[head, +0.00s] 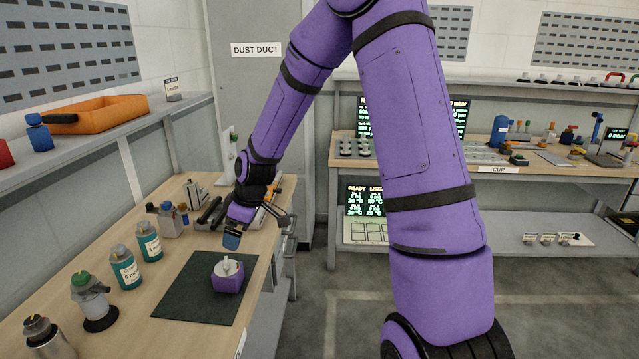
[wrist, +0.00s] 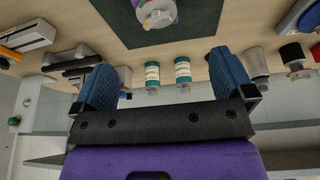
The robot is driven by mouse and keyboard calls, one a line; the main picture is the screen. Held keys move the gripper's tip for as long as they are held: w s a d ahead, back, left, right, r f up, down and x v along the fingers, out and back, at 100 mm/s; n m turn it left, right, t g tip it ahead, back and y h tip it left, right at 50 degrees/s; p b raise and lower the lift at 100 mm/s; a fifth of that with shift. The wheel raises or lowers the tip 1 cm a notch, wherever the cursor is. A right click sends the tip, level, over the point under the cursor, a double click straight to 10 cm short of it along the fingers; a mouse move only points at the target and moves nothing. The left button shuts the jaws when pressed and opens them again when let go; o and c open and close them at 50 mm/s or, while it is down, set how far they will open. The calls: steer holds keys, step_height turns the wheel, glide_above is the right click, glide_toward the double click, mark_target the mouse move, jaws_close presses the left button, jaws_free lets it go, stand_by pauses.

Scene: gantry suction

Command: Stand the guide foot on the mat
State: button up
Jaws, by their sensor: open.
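The dark green mat (head: 185,303) lies flat on the wooden bench at the left. A purple block with a pale piece on top (head: 227,280) stands upright on the mat, right of its middle. I cannot tell for sure whether this is the guide foot. In the wrist view the mat (wrist: 120,18) and the purple block (wrist: 160,20) show at the top edge, the block partly cut off. My gripper (head: 234,238) hangs above the bench beyond the block, apart from it. In the wrist view my gripper (wrist: 163,72) has its blue fingers wide apart with nothing between them.
Two teal bottles (head: 125,268) (head: 149,241) stand left of the mat. A white-bodied bottle (head: 95,300) and a metal bottle (head: 45,338) stand nearer. A grey-white device (head: 196,194) stands behind my gripper. An orange tray (head: 98,113) sits on the shelf above. The mat's left part is clear.

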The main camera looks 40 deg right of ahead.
steer(key=s+r+m+h, duration=0.2)
steer(key=s+r+m, duration=0.2)
steer(key=s+r, duration=1.1)
steer(key=s+r+m+t, duration=0.1)
steer(key=s+r, duration=0.3)
steer(key=s, duration=0.4)
steer(key=s+d+r+m+t, duration=0.1)
steer(key=s+r+m, duration=0.2)
steer(key=s+r, duration=0.2)
steer(key=s, duration=0.3)
steer(key=shift+s+r+m+h, duration=0.25)
steer(key=shift+r+m+h, duration=0.05)
